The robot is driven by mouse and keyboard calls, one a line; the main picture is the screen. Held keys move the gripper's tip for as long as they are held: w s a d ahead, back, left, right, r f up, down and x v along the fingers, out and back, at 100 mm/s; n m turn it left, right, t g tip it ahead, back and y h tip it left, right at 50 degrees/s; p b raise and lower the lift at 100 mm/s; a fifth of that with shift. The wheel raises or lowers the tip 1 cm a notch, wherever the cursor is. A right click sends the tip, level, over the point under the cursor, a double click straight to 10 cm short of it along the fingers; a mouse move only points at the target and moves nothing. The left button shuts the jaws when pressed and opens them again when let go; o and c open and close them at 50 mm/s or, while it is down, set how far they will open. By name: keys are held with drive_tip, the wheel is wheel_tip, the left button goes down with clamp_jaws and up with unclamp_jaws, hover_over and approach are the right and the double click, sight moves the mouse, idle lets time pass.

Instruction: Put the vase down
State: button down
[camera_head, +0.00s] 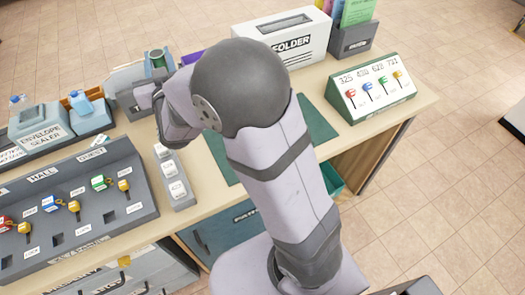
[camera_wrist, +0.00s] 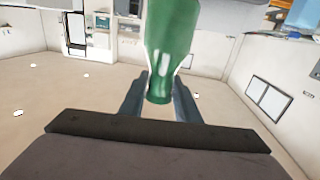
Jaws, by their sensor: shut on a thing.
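The green vase (camera_wrist: 172,38) stands out in the wrist view, with its wider body toward the top of the picture and its narrow end between my fingers. My gripper (camera_wrist: 159,88) is shut on that narrow end. My arm hides most of the gripper there. I cannot tell whether the vase touches anything below it.
The wooden desk (camera_head: 226,203) carries a green mat (camera_head: 316,122), partly behind my arm. Around it are a white folder box (camera_head: 296,45), a key stand (camera_head: 377,92), a grey key panel (camera_head: 70,200), an envelope sealer (camera_head: 42,130) and small labelled blocks (camera_head: 172,172).

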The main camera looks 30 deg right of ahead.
drive_tip(key=s+d+m+g+h+p, duration=0.3)
drive_tip(key=s+d+m+g+h, duration=0.3)
drive_tip(key=s+d, duration=0.45)
drive_tip(key=s+d+m+g+h+p, duration=0.4)
drive_tip(key=s+d+h, duration=0.35)
drive_tip(key=s, duration=0.55)
wheel_tip(320, 180, down, 15)
drive_tip(key=m, duration=0.1)
drive_tip(key=shift+w+a+r+b, duration=0.15)
drive_tip(key=shift+w+a+b, duration=0.1)
drive_tip(key=shift+w+b, duration=0.1)
drive_tip(key=shift+s, duration=0.1)
drive_tip(key=c, duration=1.3)
unclamp_jaws()
drive_tip(key=shift+c, duration=0.2)
